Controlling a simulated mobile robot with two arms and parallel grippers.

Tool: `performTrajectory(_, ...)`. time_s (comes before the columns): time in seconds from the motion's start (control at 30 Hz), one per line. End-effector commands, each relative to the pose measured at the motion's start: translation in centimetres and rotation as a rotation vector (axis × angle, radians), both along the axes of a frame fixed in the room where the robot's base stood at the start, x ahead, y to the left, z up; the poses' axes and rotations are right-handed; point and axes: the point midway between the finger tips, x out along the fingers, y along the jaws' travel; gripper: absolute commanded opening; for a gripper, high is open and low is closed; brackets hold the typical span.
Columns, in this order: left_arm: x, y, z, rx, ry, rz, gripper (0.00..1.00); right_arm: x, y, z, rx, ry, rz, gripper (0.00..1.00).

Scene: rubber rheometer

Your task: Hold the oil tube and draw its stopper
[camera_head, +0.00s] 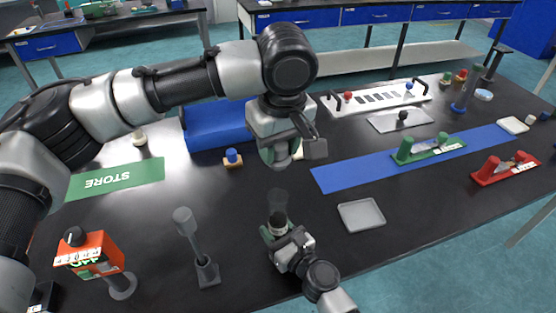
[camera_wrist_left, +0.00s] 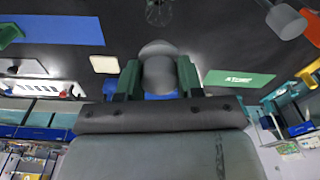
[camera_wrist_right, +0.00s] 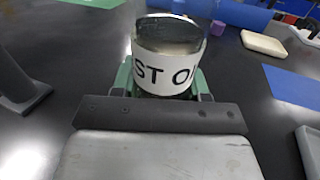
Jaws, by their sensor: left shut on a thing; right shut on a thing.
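The oil tube (camera_head: 277,200) is a clear vessel with a dark lower part. In the right wrist view it carries a white label (camera_wrist_right: 165,75) with black letters reading "ST O", and its top looks open. My right gripper (camera_head: 275,232) is shut around it and holds it upright. My left gripper (camera_head: 281,155) is above the tube, shut on a grey rounded stopper (camera_wrist_left: 158,70) between its green fingers. The stopper is apart from the tube, with a clear gap between them. The tube's round top (camera_wrist_left: 159,12) shows at the upper edge of the left wrist view.
A grey tray (camera_head: 361,215) lies right of the tube. A grey post on a stand (camera_head: 195,240) and an orange device (camera_head: 90,254) stand left. A blue mat (camera_head: 410,160), green STORE mat (camera_head: 115,180) and blue bin (camera_head: 215,125) lie further back.

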Motion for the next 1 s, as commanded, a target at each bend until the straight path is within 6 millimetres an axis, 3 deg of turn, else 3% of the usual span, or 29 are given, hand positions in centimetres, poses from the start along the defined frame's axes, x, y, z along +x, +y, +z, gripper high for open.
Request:
performTrajectory(0.7, 0.0, 0.0, 4.4, -0.001, 0.0, -0.001, 0.14, 0.0, 0.0, 0.0, 0.0, 0.0, 0.0, 0.18)
performTrajectory(1.0, 0.0, 0.0, 4.8, 0.0, 0.001, -0.001, 0.14, 0.0, 0.0, 0.0, 0.0, 0.0, 0.0, 0.18)
